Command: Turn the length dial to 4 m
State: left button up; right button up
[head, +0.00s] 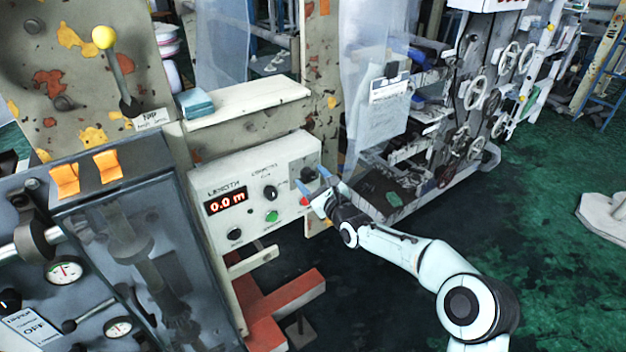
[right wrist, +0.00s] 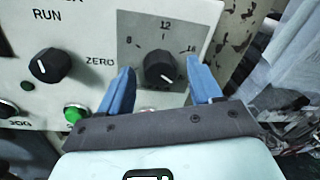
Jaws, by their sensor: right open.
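The length dial (right wrist: 162,68) is a black knob on a grey plate with the numbers 8, 12 and 16 around its top; which mark it points at is hard to read. In the head view the dial (head: 308,174) is at the right end of the cream control panel (head: 235,168). The red display (head: 227,202) under LENGTH reads 0.0 m. My right gripper (head: 316,192) is at the dial. In the right wrist view its blue fingers (right wrist: 160,88) are open, one on each side of the knob; contact cannot be told. My left gripper is not in view.
A RUN knob (right wrist: 49,65) and a green button (right wrist: 74,114) are left of the dial in the right wrist view. A red button (head: 305,200) sits close to my right gripper. A clear plastic sheet (head: 372,60) hangs beyond the panel. The green floor at right is mostly open.

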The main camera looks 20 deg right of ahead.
jog(key=c, duration=1)
jog(key=shift+c, duration=0.2)
